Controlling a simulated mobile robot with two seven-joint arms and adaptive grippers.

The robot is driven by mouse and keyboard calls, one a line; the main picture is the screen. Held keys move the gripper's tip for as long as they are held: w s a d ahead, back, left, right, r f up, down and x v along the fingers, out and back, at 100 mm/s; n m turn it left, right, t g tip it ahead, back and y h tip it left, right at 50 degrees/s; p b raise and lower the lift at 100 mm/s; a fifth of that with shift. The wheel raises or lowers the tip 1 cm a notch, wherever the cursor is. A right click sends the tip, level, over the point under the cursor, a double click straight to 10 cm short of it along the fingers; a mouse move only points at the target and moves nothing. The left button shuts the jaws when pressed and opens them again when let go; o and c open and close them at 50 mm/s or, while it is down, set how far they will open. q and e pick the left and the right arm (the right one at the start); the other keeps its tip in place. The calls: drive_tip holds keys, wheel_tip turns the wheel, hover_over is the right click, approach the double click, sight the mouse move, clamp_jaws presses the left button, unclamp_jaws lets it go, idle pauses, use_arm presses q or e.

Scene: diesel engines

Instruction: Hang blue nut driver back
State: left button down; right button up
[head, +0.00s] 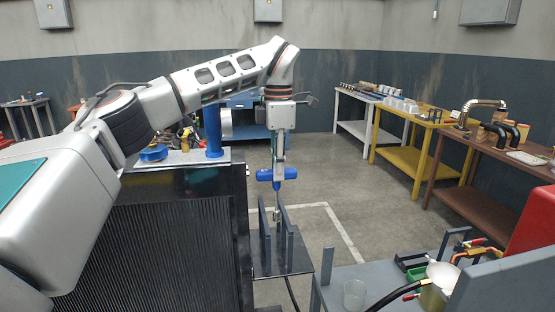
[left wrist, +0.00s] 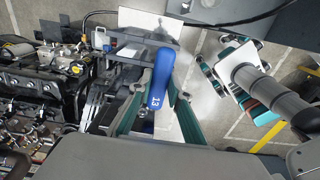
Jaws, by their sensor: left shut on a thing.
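My left gripper (head: 278,160) hangs pointing down and is shut on the blue nut driver (head: 278,174). The driver's blue T-shaped handle lies crosswise in the head view, and its thin shaft points down. In the left wrist view the blue handle (left wrist: 159,85), marked 13, sits between the green fingers of the left gripper (left wrist: 161,92). Below is a dark rack (head: 289,240) with upright plates on a flat base. The shaft's lower end is at the plates' upper part; whether it touches them I cannot tell. My right gripper is out of view.
A black ribbed radiator block (head: 170,235) stands close left of the rack. A grey cart (head: 385,275) with a beaker and bottles is at front right. A yellow table (head: 410,118) and a brown table (head: 475,165) stand farther right. Clear floor (head: 335,185) lies behind.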

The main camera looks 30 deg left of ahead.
sight(278, 211)
use_arm(q)
drive_tip(key=shift+f+b, duration=0.3)
drive_tip(key=shift+f, duration=6.15)
drive_tip(key=c, duration=1.8)
unclamp_jaws()
drive_tip(key=shift+o, duration=0.4)
drive_tip(key=shift+o, duration=1.4)
drive_tip(key=shift+r+p, duration=0.3)
drive_tip(key=shift+r, duration=1.5)
drive_tip(key=shift+r, duration=3)
